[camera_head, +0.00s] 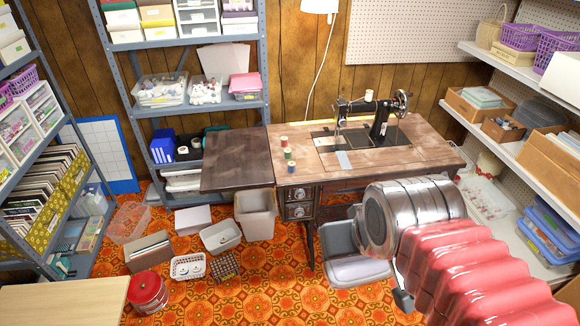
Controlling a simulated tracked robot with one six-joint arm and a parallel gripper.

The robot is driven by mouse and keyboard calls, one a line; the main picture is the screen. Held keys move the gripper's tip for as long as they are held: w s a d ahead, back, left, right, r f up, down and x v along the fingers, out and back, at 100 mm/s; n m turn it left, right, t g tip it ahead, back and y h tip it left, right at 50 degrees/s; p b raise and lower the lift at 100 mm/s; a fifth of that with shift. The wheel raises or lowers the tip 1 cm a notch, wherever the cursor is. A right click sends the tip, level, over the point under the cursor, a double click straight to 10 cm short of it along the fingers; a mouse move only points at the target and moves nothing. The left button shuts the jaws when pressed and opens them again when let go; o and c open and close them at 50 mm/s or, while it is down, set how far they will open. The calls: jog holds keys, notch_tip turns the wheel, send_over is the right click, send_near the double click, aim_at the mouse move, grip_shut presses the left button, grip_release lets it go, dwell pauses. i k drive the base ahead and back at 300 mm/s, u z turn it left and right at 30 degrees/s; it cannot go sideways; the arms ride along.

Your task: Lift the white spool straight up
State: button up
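A small white spool (369,95) sits on top of the black sewing machine (380,122), on the wooden treadle table. My arm, with a silver joint and red ribbed sleeve, reaches in from the lower right, in front of the table. The fingers of my gripper cannot be made out, and nothing of mine touches the spools.
The brown table top (430,156) has a dark leaf (237,160) on its left. A grey chair (352,258) stands in front. Bins and a red tin (148,292) are on the orange patterned floor. Shelves line the left, back and right.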

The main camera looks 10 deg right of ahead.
aim_at(369, 92)
jog(key=u, duration=0.15)
jog(key=i, duration=1.6)
jog(key=u, duration=0.05)
